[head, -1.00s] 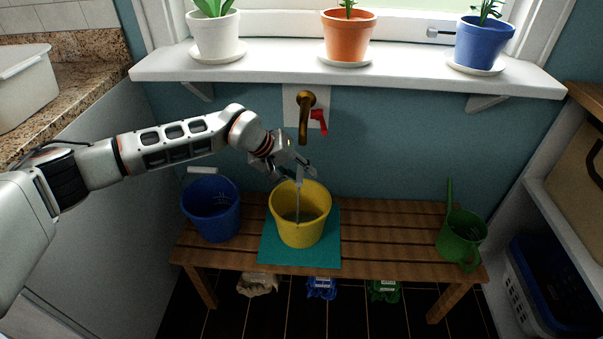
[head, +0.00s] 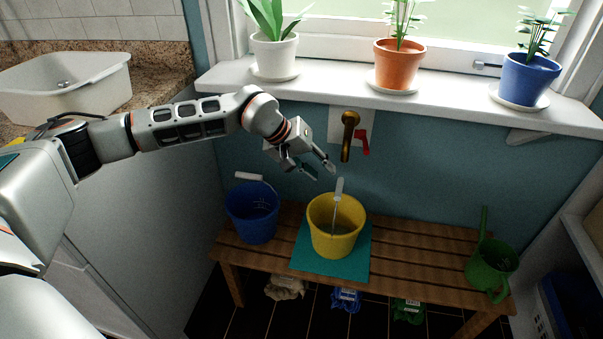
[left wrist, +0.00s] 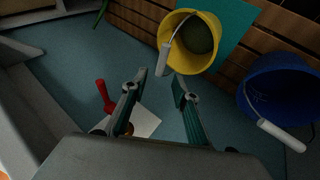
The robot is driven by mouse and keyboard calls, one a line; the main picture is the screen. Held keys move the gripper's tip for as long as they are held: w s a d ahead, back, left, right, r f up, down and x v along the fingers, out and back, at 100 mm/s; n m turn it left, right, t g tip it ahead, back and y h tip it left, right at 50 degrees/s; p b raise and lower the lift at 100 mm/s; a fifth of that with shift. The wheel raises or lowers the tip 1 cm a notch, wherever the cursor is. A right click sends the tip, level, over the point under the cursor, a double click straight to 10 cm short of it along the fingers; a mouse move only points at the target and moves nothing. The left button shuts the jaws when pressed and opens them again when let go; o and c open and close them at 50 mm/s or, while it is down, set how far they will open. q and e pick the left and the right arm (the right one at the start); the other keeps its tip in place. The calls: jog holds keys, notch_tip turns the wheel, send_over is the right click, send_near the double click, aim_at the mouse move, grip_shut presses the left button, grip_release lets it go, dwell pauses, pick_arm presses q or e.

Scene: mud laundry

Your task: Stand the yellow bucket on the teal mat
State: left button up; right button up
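The yellow bucket (head: 333,238) stands upright on the teal mat (head: 307,263) on the slatted bench, with its white-gripped handle raised. My left gripper (head: 318,172) is open and empty above and to the left of the bucket, apart from its handle. In the left wrist view, the open left fingers (left wrist: 160,84) show a clear gap, with the yellow bucket (left wrist: 181,57) and part of the teal mat (left wrist: 237,18) beyond them. My right gripper is not in view.
A blue bucket (head: 252,212) stands left of the mat, and a green watering can (head: 491,266) stands at the bench's right end. A brass tap (head: 348,137) juts from the wall above the bench. The windowsill (head: 340,89) holds three potted plants.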

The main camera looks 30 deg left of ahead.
pick_arm(q)
jog(key=s+d+f+n+g+h, duration=0.1)
jog(key=s+d+f+n+h, duration=0.15)
jog(key=s+d, duration=0.5)
jog(key=s+d+f+n+g+h, duration=0.1)
jog(key=s+d+f+n+h, duration=0.2)
jog(key=d, duration=0.8)
jog(key=s+d+r+n+t+h, duration=0.25)
jog(key=s+d+n+h, duration=0.2)
jog(key=n, duration=0.45)
jog(key=s+d+r+n+t+h, duration=0.1)
jog(key=s+d+r+n+h, duration=0.3)
jog(key=n, duration=0.4)
jog(key=s+a+f+n+t+y, duration=0.2)
jog(key=a+f+n+t+y, duration=0.25)
jog(key=n, duration=0.85)
jog(key=s+a+f+n+t+y, duration=0.25)
jog(key=a+n+y, duration=0.25)
jog(key=n, duration=0.7)
jog(key=s+a+f+n+g+y, duration=0.2)
jog(key=s+a+f+n+y, duration=0.1)
jog(key=s+a+f+n, duration=0.2)
jog(key=s+a+f+n+g+y, duration=0.1)
jog(key=s+a+f+n+y, duration=0.2)
jog(key=s+f+n, duration=0.6)
jog(key=shift+a+n+g, duration=0.35)
jog(key=shift+a+n, duration=0.2)
jog(key=shift+a, duration=0.55)
jog(key=shift+w, duration=0.1)
